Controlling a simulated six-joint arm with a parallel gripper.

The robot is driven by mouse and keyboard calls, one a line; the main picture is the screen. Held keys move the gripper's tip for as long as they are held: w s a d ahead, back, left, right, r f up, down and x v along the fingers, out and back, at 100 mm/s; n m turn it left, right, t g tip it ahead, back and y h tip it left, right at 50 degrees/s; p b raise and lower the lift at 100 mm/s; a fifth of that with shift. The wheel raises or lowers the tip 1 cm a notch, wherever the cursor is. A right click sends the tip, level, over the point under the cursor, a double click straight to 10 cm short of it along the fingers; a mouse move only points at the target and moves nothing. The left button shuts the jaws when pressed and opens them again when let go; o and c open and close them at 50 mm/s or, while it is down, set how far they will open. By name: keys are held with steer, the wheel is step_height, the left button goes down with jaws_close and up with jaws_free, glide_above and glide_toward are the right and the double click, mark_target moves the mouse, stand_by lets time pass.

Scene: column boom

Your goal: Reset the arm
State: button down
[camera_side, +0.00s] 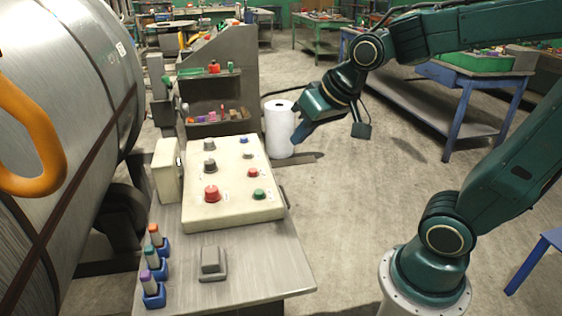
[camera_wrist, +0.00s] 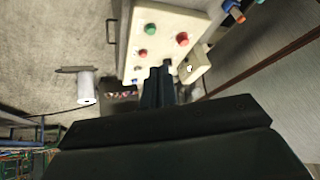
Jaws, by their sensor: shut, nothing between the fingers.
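My gripper (camera_side: 296,138) is shut and empty. In the side view it hangs in the air to the right of the control panel (camera_side: 232,210), above the floor, with its fingers pointing down and left. In the wrist view the shut fingers (camera_wrist: 158,72) point toward the panel face (camera_wrist: 172,18). The panel is a cream box with a large red button (camera_side: 212,193), a green button (camera_side: 258,195), a smaller red button (camera_side: 253,172), a blue button and dark knobs. My gripper touches nothing that I can see.
A grey bench (camera_side: 240,265) carries the panel, a grey block (camera_side: 211,262) and several markers in blue holders (camera_side: 152,285). A white roll (camera_side: 279,130) stands behind my gripper. A large metal drum (camera_side: 60,120) is at left. A blue-legged table (camera_side: 470,85) stands at right. The middle floor is clear.

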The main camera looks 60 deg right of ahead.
steer(key=s+a+n+g, duration=0.1)
steer(key=s+a+n, duration=0.1)
steer(key=s, duration=0.9)
steer(key=shift+r+n, duration=0.2)
steer(key=shift+n, duration=0.4)
steer(key=c, duration=2.2)
jaws_free()
